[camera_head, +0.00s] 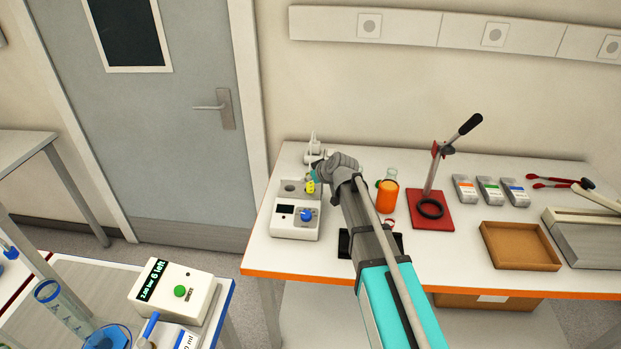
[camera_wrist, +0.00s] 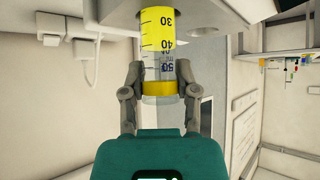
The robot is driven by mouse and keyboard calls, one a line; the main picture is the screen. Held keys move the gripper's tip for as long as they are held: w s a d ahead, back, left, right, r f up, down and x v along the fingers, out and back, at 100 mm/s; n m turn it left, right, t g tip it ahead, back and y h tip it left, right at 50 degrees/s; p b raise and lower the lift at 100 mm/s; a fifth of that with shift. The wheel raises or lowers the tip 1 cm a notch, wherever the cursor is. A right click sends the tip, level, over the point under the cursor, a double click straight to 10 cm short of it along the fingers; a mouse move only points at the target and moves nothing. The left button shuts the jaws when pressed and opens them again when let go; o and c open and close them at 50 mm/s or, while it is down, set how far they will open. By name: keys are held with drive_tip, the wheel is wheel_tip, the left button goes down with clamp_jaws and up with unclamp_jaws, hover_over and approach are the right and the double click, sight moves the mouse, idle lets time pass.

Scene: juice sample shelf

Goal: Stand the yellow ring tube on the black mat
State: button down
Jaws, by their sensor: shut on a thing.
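The yellow ring tube (camera_wrist: 157,35) is a clear graduated tube with yellow contents and a yellow ring near one end. In the head view the tube (camera_head: 310,187) shows as a small yellow piece at my gripper (camera_head: 317,177), over the white device's back right part. The black mat (camera_head: 344,244) lies on the bench, mostly hidden behind my arm. Whether the tube touches the device is unclear.
The white device (camera_head: 290,232) with a blue knob stands at the bench's left end. An orange-filled flask (camera_head: 387,196), a red-based press stand (camera_head: 443,218), several small labelled packs (camera_head: 489,190) and a brown tray (camera_head: 519,262) are to the right.

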drive_tip(key=shift+r, duration=0.25)
drive_tip(key=shift+r+p, duration=2.45)
drive_tip(key=shift+p, duration=0.3)
drive_tip(key=shift+r, duration=0.15)
drive_tip(key=shift+s, duration=0.15)
